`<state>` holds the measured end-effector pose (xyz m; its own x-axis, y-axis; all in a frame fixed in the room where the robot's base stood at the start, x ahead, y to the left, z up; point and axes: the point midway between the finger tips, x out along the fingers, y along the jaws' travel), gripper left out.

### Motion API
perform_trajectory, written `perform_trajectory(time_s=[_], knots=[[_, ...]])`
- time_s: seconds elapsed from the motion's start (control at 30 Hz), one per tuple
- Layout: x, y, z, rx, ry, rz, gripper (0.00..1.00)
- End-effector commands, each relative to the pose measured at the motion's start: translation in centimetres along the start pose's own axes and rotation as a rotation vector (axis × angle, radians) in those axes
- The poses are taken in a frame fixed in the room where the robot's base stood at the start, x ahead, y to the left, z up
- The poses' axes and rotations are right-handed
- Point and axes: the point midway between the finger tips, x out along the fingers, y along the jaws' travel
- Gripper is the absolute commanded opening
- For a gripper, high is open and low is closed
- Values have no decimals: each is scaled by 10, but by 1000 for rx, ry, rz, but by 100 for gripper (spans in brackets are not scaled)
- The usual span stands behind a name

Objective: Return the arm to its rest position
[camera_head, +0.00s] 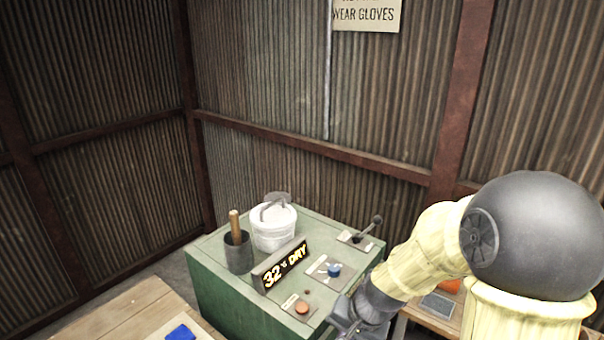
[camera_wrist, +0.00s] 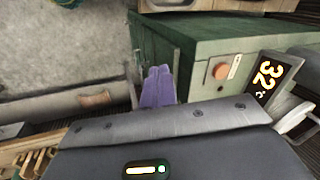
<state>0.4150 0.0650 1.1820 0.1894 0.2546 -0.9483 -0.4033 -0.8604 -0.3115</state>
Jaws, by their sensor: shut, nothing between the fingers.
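My arm, yellow with grey joints, reaches in from the right in the head view. My gripper (camera_head: 342,322) is low at the front right corner of the green cabinet (camera_head: 235,308), partly cut off by the frame's bottom edge. In the wrist view its purple fingers (camera_wrist: 158,86) are together with nothing between them. They are beside the cabinet's green side (camera_wrist: 190,50); I cannot tell whether they touch it.
A wooden table (camera_head: 120,312) stands front left.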

Motion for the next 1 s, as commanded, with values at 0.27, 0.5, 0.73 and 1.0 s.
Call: perform_trajectory(time_s=[0.27,0.5,0.73,1.0], knots=[[-19,68,27,-378,81,196,0],[-28,84,33,-480,95,246,0],[-28,84,33,-478,94,246,0],[-28,84,33,-478,94,246,0]])
